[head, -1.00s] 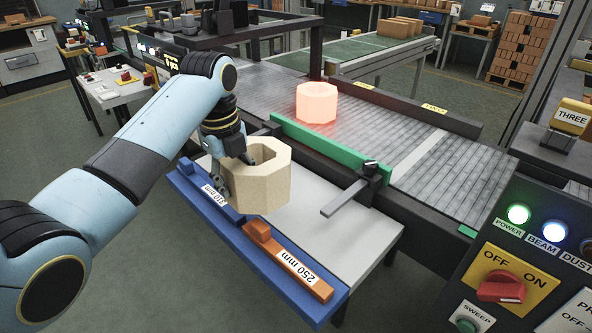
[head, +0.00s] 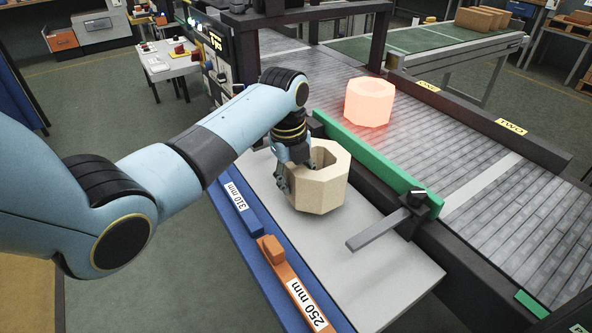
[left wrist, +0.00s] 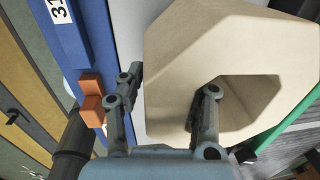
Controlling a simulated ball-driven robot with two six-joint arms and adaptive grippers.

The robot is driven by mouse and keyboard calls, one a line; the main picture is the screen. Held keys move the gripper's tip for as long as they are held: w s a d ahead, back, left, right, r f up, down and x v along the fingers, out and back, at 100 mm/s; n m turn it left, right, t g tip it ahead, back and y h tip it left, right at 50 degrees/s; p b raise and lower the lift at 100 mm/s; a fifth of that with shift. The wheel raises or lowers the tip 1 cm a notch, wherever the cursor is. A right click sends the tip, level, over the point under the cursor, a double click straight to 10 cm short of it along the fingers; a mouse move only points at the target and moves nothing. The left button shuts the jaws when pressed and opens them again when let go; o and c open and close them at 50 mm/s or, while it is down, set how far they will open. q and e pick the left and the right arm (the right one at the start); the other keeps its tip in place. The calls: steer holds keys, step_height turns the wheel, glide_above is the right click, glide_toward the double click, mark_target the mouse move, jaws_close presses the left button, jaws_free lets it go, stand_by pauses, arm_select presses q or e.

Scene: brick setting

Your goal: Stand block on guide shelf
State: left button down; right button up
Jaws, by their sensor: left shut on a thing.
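A beige, hollow, eight-sided block (head: 325,196) is over the grey shelf top (head: 400,281) in the head view, near the green guide (head: 373,160). It looks upright with its hole facing up; I cannot tell whether its base touches the shelf. My left gripper (head: 291,178) is shut on the block's near-left wall. In the left wrist view the block (left wrist: 190,62) fills the right side, with one finger of the gripper (left wrist: 166,100) inside the hole and the other outside the wall. My right gripper is not in view.
A blue 310 mm bar (head: 238,203) and an orange 250 mm bar (head: 298,289) lie along the shelf's left edge. A grey arm (head: 378,231) juts over the shelf from the guide. A glowing block (head: 370,101) stands on the roller conveyor (head: 440,150) beyond. The shelf's front is clear.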

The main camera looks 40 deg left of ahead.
arm_select(q)
step_height(320, 180, down, 2)
steer(key=shift+f, duration=0.1)
steer(key=shift+w+f, duration=0.1)
steer(key=shift+f, duration=0.45)
steer(key=c, duration=0.9)
jaws_free()
steer(key=shift+s, duration=0.2)
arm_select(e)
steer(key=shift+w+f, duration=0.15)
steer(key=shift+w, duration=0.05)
arm_select(q)
steer(key=r, duration=0.8)
steer(key=s+r, duration=0.1)
steer(key=r, duration=0.3)
steer(key=shift+a, duration=0.25)
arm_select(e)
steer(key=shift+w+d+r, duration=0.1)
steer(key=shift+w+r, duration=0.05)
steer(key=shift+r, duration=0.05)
